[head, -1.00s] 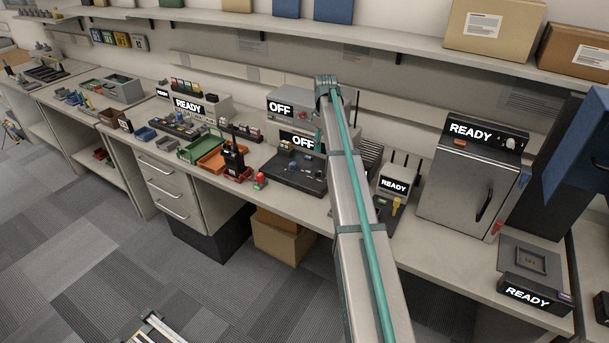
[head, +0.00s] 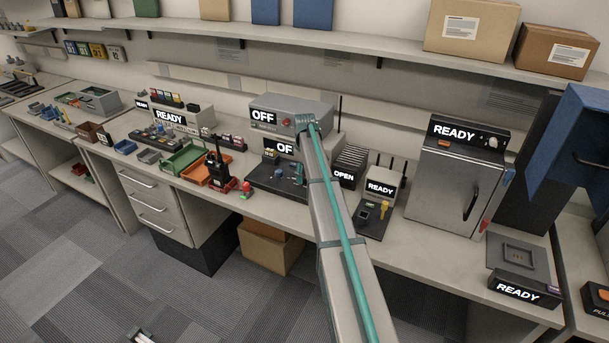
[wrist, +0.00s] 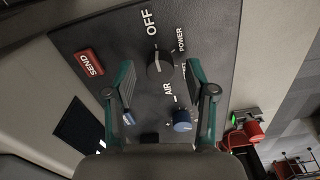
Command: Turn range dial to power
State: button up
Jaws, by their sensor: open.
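The range dial (wrist: 159,69) is a dark round knob on a black panel (wrist: 205,28) in the wrist view. OFF is printed above it, POWER to its upper right and AIR below. A pale mark on the knob appears to face OFF. My gripper (wrist: 160,74) is open, with one teal finger on each side of the dial; I cannot tell whether they touch it. In the head view my gripper (head: 298,178) is over the dark panel (head: 268,182) in front of the box with an OFF display (head: 284,148). The dial is not distinguishable there.
A handheld radio (head: 216,171) stands left of the panel. The READY device with a yellow knob (head: 385,207) stands to the right. A shelf (head: 330,40) runs above the bench.

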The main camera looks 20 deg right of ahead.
jog(key=shift+f, duration=0.5)
grip_shut()
jog(key=shift+m, duration=0.3)
jog(key=m+b, duration=0.1)
jog(key=m, duration=1)
jog(key=shift+a, duration=0.1)
dwell(0.4)
